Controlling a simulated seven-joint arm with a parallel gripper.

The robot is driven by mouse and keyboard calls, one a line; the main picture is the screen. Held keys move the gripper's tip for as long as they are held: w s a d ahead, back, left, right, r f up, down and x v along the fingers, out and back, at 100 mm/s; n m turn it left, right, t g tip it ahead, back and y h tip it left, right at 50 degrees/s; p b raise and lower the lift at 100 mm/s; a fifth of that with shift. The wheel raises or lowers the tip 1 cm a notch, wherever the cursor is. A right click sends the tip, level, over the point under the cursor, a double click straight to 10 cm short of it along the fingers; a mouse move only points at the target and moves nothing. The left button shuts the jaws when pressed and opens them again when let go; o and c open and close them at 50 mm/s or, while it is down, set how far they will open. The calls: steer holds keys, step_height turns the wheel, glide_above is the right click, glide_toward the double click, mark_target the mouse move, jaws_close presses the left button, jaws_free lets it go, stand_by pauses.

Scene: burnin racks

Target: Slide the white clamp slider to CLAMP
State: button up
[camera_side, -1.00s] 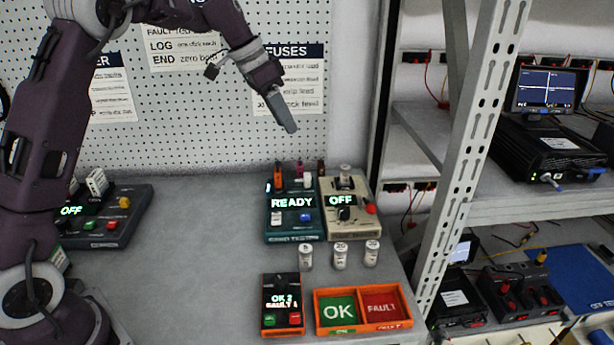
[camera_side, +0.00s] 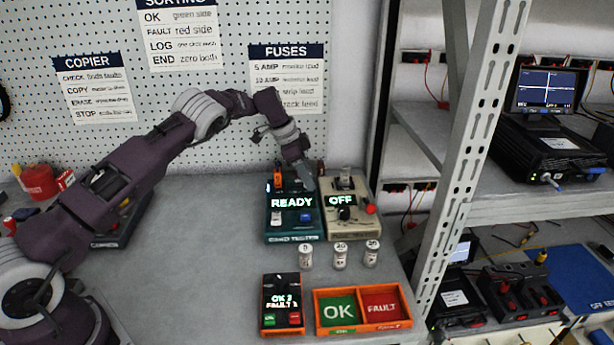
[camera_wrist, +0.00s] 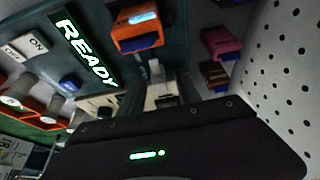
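The teal card tester (camera_side: 292,228) reads READY and stands at the back of the bench. My gripper (camera_side: 307,184) points down over its back right corner, at the spot where the white clamp slider stood in the earlier side view. The gripper hides the slider there. In the wrist view a pale block (camera_wrist: 161,93) stands just past the dark gripper body (camera_wrist: 180,145), against the teal tester. It looks like the slider, but slider and fingertips are hard to tell apart. I cannot tell whether the fingers touch it or how far they are open.
An orange block (camera_wrist: 137,30) sits in the tester beside the pale block. A pink and a brown fuse-like piece (camera_wrist: 220,42) are near the pegboard. The beige OFF unit (camera_side: 350,222) adjoins the tester on the right. Three white jars (camera_side: 340,257) stand in front.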

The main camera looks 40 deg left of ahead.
jaws_close()
stand_by(1.3)
